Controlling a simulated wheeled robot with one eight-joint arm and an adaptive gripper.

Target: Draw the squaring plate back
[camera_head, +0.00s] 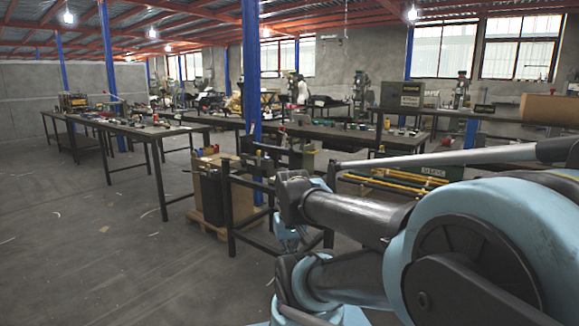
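I cannot make out a squaring plate in the head view. A large light-blue and dark-grey jointed body, which looks like my own arm, fills the lower right and hides what is behind it. I cannot pick out my gripper's fingers anywhere in this view.
A long dark workbench (185,129) with small items stands at the left, and another workbench (352,132) runs across the middle. A blue column (251,70) rises near the centre. A dark bin (211,195) stands on a pallet. The concrete floor (90,265) at lower left is open.

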